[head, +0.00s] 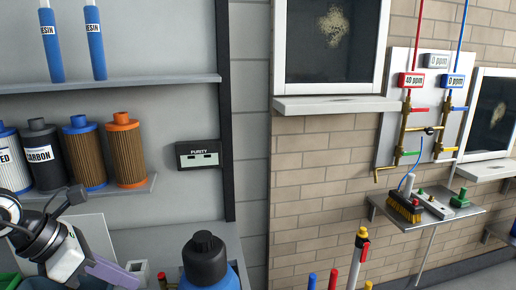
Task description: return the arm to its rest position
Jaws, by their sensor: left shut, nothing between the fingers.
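My left arm comes in from the left edge, low in the head view. Its gripper (118,274) has grey-lilac fingers that point right and slightly down. They are closed together with nothing between them. The gripper is in front of the lower left counter area, below the filter shelf, and left of a blue container with a black cap (205,258). It is apart from that container. My right gripper is not in this view.
A shelf (95,192) with several filter cartridges is close above the left arm. A purity meter (198,154) hangs right of it. A wall shelf with a brush (405,207) and brass pipework (402,128) are at right. Coloured-cap tubes (358,258) stand at bottom centre.

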